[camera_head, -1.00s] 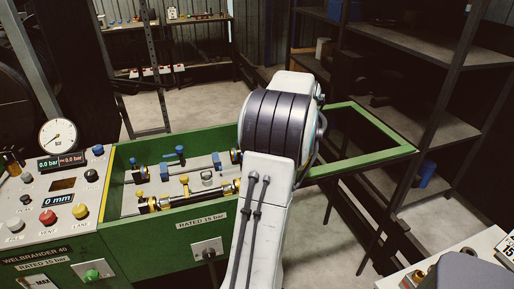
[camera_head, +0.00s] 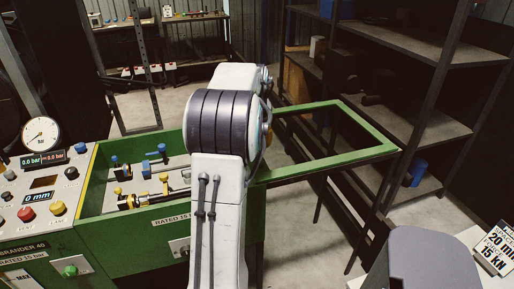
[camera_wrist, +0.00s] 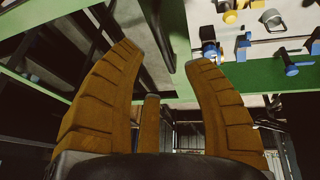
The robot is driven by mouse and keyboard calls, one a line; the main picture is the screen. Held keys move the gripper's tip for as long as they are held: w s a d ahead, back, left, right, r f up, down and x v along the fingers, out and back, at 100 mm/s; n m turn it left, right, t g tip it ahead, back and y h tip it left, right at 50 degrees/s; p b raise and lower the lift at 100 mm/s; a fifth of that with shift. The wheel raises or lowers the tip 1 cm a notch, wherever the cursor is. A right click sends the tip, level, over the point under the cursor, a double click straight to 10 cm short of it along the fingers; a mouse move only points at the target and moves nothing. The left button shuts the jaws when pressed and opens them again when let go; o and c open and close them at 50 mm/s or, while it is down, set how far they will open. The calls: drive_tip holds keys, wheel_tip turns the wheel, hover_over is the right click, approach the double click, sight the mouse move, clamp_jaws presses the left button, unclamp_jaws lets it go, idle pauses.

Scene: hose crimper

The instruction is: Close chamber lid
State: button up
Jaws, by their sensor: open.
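The chamber lid (camera_head: 372,133) is a green frame around a dark see-through pane. In the head view it extends out to the right of the green chamber (camera_head: 128,228), whose top shows open on the left. In the wrist view the lid's green frame (camera_wrist: 32,76) runs along the left. A dark bar (camera_wrist: 158,28), perhaps a lid handle, lies just beyond and between the fingertips; contact cannot be told. In the head view my arm hides the gripper and the near end of the lid.
A control panel (camera_head: 45,190) with a gauge (camera_head: 40,134) and buttons stands left of the chamber. Clamps and fittings (camera_head: 155,158) sit inside it. Dark shelves (camera_head: 415,98) stand behind the lid on the right. A labelled surface (camera_head: 490,250) is at the lower right.

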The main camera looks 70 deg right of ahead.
drive_tip(key=shift+n, duration=0.3)
drive_tip(key=shift+p+x, duration=1.35)
drive_tip(key=shift+x, duration=2.35)
drive_tip(key=c, duration=0.9)
clamp_jaws()
drive_tip(key=shift+a+f, duration=0.1)
